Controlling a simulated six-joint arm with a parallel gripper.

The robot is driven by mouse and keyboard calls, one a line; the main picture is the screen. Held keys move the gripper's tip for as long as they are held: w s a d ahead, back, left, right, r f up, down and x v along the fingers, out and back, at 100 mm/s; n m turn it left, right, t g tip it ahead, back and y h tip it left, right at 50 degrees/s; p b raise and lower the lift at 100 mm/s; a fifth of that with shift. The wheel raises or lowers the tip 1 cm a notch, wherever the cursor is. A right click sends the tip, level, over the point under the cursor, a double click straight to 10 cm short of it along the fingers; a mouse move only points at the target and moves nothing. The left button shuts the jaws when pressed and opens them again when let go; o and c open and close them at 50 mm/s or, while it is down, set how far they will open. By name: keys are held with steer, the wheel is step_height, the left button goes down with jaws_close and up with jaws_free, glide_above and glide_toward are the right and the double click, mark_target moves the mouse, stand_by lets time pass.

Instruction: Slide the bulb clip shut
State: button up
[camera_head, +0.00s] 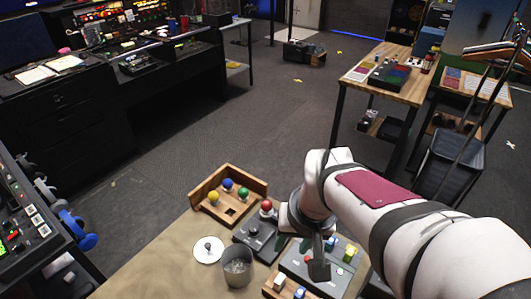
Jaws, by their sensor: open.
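My gripper (319,262) is at the lower middle, over a grey panel (296,259) on the table; its jaws are open, with nothing visibly held. The panel carries small coloured parts, including a yellow piece (349,253) and a blue piece (330,243) on its right side. I cannot tell which part is the bulb clip or whether it is open; my gripper and arm hide part of the panel. Whether the fingers touch the panel is unclear.
Left of the panel are a dark box (262,240), a red ball (266,206), a grey cup (238,268) and a white disc (208,250). A wooden tray (250,180) with yellow, blue and green balls stands behind. The table's left front (160,275) is clear.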

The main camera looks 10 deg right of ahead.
steer(key=w+d+f+n+t+h, duration=0.1)
steer(key=w+d, duration=0.1)
steer(key=w, duration=0.4)
steer(key=w+d+f+n+t, duration=0.1)
steer(key=w+d+f, duration=0.15)
steer(key=w, duration=0.35)
steer(key=x, duration=1.4)
steer(key=shift+w+d+f, duration=0.1)
steer(key=shift+w, duration=0.35)
